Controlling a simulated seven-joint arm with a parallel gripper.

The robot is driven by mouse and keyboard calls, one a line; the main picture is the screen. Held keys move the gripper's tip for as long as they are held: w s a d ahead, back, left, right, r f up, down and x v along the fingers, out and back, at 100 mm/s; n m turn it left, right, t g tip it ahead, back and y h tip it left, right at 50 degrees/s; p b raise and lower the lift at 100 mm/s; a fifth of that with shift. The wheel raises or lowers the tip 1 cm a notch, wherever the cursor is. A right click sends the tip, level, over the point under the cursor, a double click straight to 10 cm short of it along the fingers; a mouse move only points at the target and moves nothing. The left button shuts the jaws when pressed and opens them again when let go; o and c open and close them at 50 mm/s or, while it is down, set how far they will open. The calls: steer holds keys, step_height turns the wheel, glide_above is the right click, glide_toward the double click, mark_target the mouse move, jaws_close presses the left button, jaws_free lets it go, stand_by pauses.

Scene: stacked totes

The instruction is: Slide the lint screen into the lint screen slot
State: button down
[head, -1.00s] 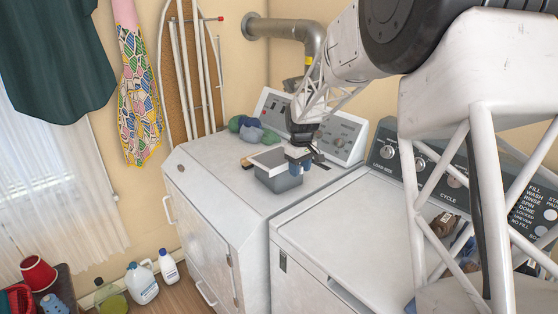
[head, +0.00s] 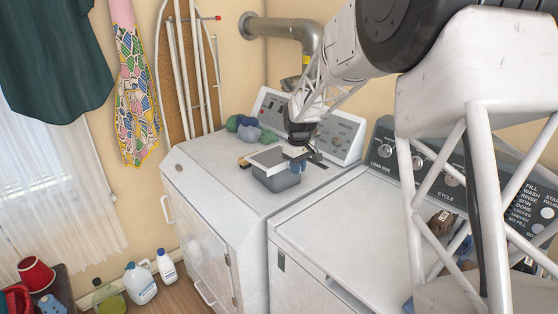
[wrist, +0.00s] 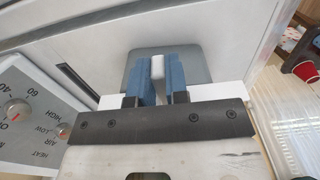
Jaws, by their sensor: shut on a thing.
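The lint screen, with a grey panel (head: 282,182) and a white top piece (head: 264,157), is held over the white dryer top (head: 215,165). My gripper (head: 297,165) is shut on its white tab; in the wrist view the blue fingers (wrist: 158,82) grip this tab from both sides. The grey panel (wrist: 190,66) and white bar (wrist: 232,91) show there too. The lint screen slot (wrist: 77,80) looks like a dark narrow strip in front of the dryer's dial panel. The screen is beside the slot, apart from it. The head view partly hides the slot behind my gripper.
Green and blue bundles (head: 246,127) lie at the dryer's back left. The control panel (head: 342,137) rises behind. A washer (head: 330,235) stands to the right. Bottles (head: 140,283) stand on the floor at left. The dryer's front top is clear.

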steer(key=shift+r, duration=0.15)
steer(key=shift+r, duration=0.45)
step_height(320, 180, up, 3)
steer(key=shift+s+f, duration=0.15)
steer(key=shift+f, duration=0.05)
steer(key=s+d+r, duration=0.1)
steer(key=s+d, duration=0.2)
steer(key=s, duration=1.2)
steer(key=shift+s+d, duration=0.15)
steer(key=shift+d, duration=0.05)
steer(key=shift+r, duration=0.1)
